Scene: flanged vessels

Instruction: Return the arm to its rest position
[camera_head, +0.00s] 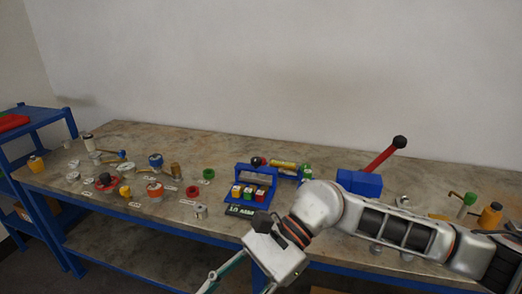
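My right arm comes in from the right and reaches over the front of the workbench. Its gripper (272,260) hangs past the bench's front edge at the bottom of the view. Two finger links spread downward from it, but the fingertips are cut off by the frame, so its opening cannot be told. No object shows in the visible part of the gripper. My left arm and gripper are not in view.
The stone-topped workbench (130,222) carries several flanged vessels and fittings on the left. A blue rack (254,185) stands mid-bench. A blue block with a red lever (382,158) is behind my arm. A blue shelf (42,118) stands at the far left.

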